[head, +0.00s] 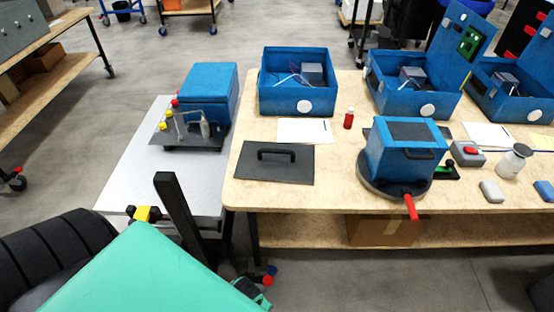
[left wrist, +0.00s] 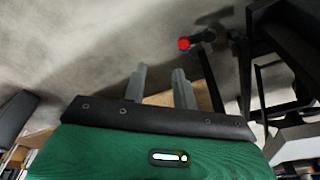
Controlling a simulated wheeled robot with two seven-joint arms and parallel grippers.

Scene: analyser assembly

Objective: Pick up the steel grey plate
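The steel grey plate (head: 250,170) lies flat on the wooden table, near its left front corner. It is a dark rectangle with a black bar handle (head: 277,153) on top. Nothing is gripping it. In the left wrist view my left gripper (left wrist: 160,75) has its two grey fingers apart with nothing between them. They are over the floor, with a red-ended part beyond them, and the plate is not seen there. In the head view a green part of my own body hides the lower left, and the left fingers do not show. My right gripper is in neither view.
White paper (head: 305,131) and an open blue box (head: 297,100) lie behind the plate. A blue housing on a round turntable (head: 373,188) with a red lever stands to its right. A metal side table (head: 125,190) holds another blue unit (head: 209,90) to its left.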

